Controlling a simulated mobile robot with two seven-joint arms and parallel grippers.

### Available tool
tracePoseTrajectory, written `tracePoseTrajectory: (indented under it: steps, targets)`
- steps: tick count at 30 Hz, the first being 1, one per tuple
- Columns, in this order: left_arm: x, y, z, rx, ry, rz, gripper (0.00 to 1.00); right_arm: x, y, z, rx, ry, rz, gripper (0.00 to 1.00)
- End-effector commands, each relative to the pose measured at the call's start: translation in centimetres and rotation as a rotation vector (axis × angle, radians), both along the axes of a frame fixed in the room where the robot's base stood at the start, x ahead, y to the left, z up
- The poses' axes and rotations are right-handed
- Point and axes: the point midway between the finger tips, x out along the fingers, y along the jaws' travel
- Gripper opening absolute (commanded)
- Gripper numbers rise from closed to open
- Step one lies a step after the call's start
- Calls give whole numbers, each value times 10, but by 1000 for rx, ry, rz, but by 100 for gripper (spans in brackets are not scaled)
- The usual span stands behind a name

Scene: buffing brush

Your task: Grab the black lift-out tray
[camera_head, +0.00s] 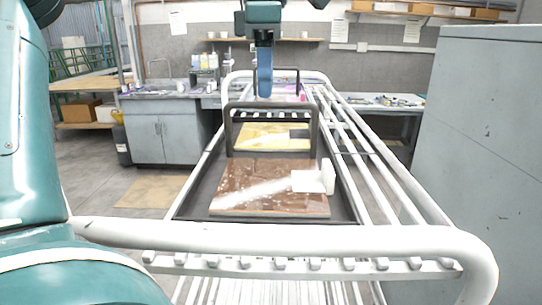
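The black lift-out tray (190,198) lies on a white tubular rack, with its near edge towards me. A black arched handle (272,105) stands upright over it, and a smaller dark arch (290,70) shows farther back. In the tray are a brown speckled board (245,172) with a white block-like piece (327,177) on it, and a yellow sheet (255,135) beyond. My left gripper (265,92) points down from the top, its blue fingertips just above the near handle's bar in the picture. Seen edge-on, its finger gap is hidden. My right gripper is out of view.
The white rack's rail (300,238) crosses in front of the tray, with long side bars at right. A grey cabinet (480,150) stands close at right. A grey sink unit (165,135) and shelves stand behind. My teal arm fills the left edge.

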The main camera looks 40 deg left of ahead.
Motion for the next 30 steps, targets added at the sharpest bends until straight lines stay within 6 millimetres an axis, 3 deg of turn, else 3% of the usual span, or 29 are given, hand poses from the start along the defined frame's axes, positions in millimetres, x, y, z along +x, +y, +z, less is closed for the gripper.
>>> tracePoseTrajectory:
  steps: [12, 18, 26, 30]
  targets:
    - [8, -3, -43, -1, 4, 0, 37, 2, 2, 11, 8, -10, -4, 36]
    - [9, -4, -66, 0, 0, 0, 37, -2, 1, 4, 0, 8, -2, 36]
    - [9, -3, -68, -1, -1, 1, 36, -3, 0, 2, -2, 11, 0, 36]
    - [9, -3, -68, 0, -1, 1, 25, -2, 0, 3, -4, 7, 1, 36]
